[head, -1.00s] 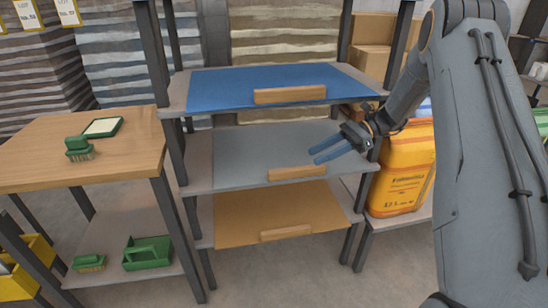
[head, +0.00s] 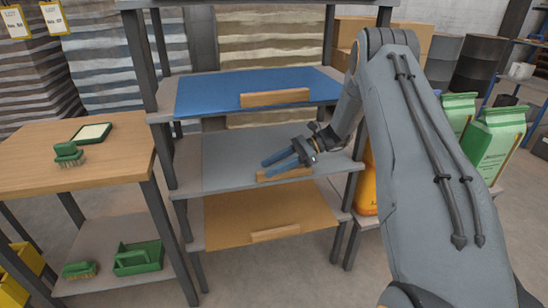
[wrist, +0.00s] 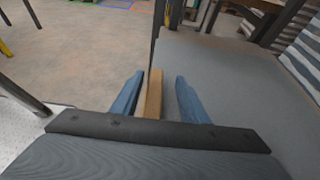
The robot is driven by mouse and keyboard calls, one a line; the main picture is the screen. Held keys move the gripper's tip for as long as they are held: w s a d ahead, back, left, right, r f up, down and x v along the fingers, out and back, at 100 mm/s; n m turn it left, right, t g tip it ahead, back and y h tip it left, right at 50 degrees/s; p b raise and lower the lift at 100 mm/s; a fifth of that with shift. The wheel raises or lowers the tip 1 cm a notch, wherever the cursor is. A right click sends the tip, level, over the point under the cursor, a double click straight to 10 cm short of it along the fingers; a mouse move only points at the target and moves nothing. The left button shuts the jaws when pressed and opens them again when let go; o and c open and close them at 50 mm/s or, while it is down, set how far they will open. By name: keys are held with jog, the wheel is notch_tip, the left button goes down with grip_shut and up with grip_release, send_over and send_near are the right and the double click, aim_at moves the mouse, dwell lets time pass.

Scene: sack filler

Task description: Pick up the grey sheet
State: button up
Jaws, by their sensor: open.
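The grey sheet (head: 235,148) lies flat on the middle shelf of the rack, with a wooden strip (head: 300,171) along its front edge. My gripper (head: 266,168), with blue fingers, is at that front edge and partly hides the strip in the head view. In the wrist view the strip (wrist: 153,92) shows between the two open fingers, with a gap on each side. The grey sheet (wrist: 235,85) spreads to the right there. My gripper (wrist: 153,90) is open and holds nothing.
A blue sheet (head: 220,92) with a wooden strip lies on the shelf above, and an orange-brown sheet (head: 240,218) on the shelf below. Dark rack posts (head: 164,155) stand at the sides.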

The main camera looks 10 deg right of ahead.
aim_at(261, 172)
jog(key=x, duration=0.3)
grip_shut()
dwell(1.4)
